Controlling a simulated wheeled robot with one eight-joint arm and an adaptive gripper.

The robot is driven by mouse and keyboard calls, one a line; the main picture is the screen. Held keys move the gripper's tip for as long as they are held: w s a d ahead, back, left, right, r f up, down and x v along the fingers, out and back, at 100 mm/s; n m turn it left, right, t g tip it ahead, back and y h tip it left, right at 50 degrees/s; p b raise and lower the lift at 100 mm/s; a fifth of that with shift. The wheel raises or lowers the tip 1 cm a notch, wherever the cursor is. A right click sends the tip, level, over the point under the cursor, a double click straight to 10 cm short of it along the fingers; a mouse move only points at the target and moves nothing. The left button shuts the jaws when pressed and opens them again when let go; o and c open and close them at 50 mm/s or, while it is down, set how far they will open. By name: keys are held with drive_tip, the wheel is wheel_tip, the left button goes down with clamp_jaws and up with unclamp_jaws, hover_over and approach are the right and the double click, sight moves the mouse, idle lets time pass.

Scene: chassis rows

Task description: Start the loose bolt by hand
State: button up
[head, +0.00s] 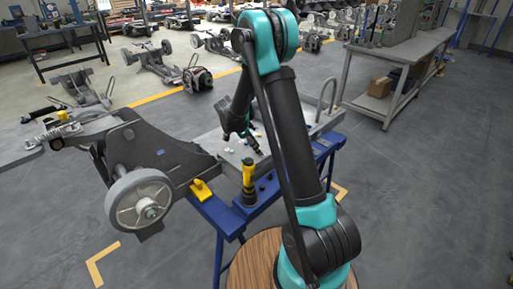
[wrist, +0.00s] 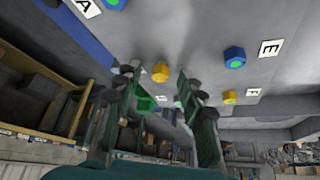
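Several coloured hex bolt heads sit on a grey surface in the wrist view. A yellow bolt (wrist: 160,73) lies near the gap between my fingertips. A blue bolt with a green centre (wrist: 235,57) is to the right, beside a label E. A smaller yellow bolt (wrist: 230,97) is beside another label. A green piece (wrist: 146,104) shows between my fingers. My gripper (wrist: 158,83) is open, with nothing clearly held. In the head view my gripper (head: 254,145) is low over the grey tray (head: 207,142). I cannot tell which bolt is loose.
A yellow-and-black tool (head: 249,178) stands upright at the near edge of the blue stand (head: 222,214). A yellow block (head: 201,190) lies left of it. A chassis arm with a wheel (head: 140,200) juts left. A workbench (head: 400,60) stands back right.

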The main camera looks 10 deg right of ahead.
drive_tip(key=v, duration=1.2)
drive_tip(key=s+d+f+n+t+y, duration=0.1)
drive_tip(key=s+n, duration=0.4)
drive_tip(key=s, duration=0.5)
drive_tip(key=s+d+f+n+t+y, duration=0.1)
drive_tip(key=s+d+n+y, duration=0.2)
drive_tip(key=s+d+n, duration=0.3)
drive_tip(key=s+d+f+n+t+y, duration=0.1)
drive_tip(key=s+n, duration=0.5)
drive_tip(key=s, duration=0.8)
drive_tip(key=d+y, duration=0.1)
drive_tip(key=d, duration=0.1)
drive_tip(key=shift+d+t, duration=0.4)
